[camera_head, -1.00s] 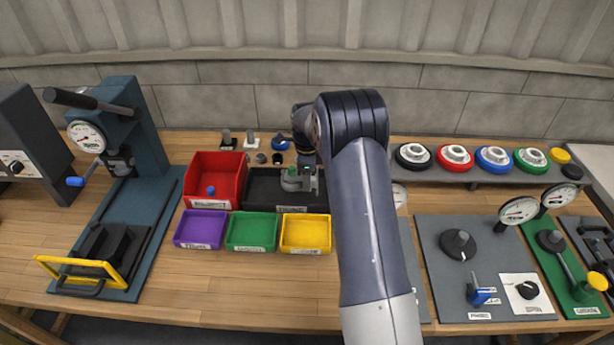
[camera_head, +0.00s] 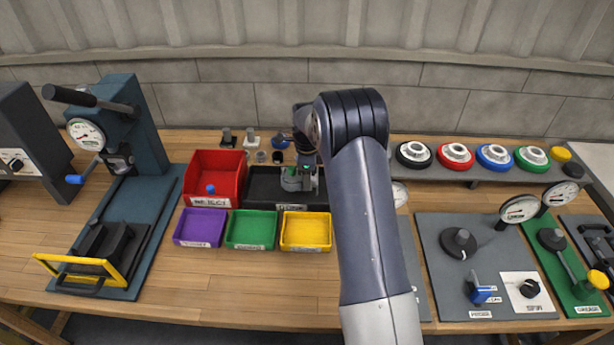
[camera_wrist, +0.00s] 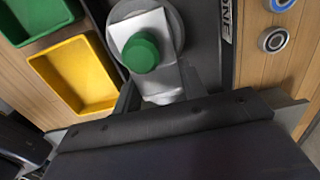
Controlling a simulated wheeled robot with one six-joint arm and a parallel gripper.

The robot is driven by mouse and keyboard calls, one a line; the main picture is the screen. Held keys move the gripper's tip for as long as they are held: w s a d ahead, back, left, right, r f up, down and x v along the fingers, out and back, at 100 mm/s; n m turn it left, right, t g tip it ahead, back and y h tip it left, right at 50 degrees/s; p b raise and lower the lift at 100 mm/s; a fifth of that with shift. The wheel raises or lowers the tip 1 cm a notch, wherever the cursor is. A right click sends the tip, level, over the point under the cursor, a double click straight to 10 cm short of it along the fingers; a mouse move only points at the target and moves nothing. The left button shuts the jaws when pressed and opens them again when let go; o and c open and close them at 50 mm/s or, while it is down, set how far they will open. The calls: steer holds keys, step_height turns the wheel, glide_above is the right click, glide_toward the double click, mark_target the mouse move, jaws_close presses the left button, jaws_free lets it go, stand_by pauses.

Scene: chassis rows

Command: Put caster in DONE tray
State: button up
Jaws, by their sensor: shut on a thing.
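The caster (camera_wrist: 141,54) has a green cap on a pale plate with a round grey part beneath, seen from above in the wrist view. It shows small, grey and green, in the head view (camera_head: 290,182). My gripper (camera_wrist: 160,97) is shut on it, with a finger on each side of its pale lower part. The black DONE tray (camera_head: 262,200) lies around and below the caster in the head view. Part of its lettered rim shows in the wrist view (camera_wrist: 226,22). I cannot tell whether the caster touches the tray floor. My arm hides the tray's right end.
A red bin (camera_head: 216,166) with a blue-topped part stands left of the tray. Purple (camera_head: 200,241), green (camera_head: 251,245) and yellow (camera_head: 305,248) bins stand in front. Several small parts stand behind. A blue press (camera_head: 135,140) is at left. The front wooden table is clear.

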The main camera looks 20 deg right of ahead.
steer(key=shift+f+b, duration=0.5)
steer(key=shift+f, duration=0.3)
stand_by(0.5)
steer(key=shift+f+b, duration=0.95)
steer(key=shift+f, duration=0.5)
steer(key=o, duration=1.3)
steer(key=shift+f, duration=0.1)
step_height(320, 180, up, 11)
steer(key=shift+b, duration=0.45)
